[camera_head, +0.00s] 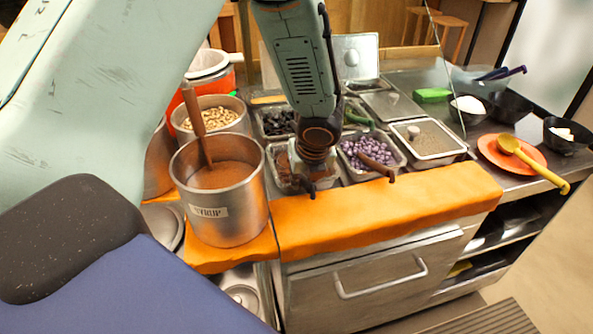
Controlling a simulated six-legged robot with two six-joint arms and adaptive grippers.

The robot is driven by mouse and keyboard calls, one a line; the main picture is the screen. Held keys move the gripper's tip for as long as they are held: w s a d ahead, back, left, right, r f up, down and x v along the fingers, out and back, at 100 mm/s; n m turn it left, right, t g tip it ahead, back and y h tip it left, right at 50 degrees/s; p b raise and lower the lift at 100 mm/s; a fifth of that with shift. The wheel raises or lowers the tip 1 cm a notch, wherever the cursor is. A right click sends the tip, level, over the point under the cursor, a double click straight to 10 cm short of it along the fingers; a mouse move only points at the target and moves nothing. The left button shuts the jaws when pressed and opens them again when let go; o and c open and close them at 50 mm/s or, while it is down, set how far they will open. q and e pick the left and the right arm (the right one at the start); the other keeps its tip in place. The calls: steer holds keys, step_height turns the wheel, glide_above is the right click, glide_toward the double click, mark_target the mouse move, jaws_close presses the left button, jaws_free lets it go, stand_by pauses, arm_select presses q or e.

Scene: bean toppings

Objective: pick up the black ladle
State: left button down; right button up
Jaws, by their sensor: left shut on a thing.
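My left gripper (313,165) points down over a steel tray of reddish-brown topping (283,168) in the front row. Its jaws are shut on a dark handle (307,186) that shows just below and in front of them. I take this to be the black ladle; its bowl is hidden by the gripper and the tray. My right gripper is not in view.
A steel syrup pot (228,212) with a brown-handled utensil stands left of the gripper. A tray of purple beans (366,150) with a brown scoop is at its right. An orange cloth (400,212) covers the front edge. A yellow ladle (530,162) rests on an orange plate (490,150).

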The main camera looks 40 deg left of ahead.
arm_select(q)
steer(key=shift+a+r, duration=0.1)
steer(key=shift+r, duration=0.15)
step_height(320, 180, up, 8)
steer(key=p, duration=0.4)
steer(key=shift+r, duration=0.25)
steer(key=shift+s+r+p, duration=0.15)
steer(key=shift+r+p, duration=0.2)
steer(key=shift+r, duration=0.3)
steer(key=shift+f, duration=0.1)
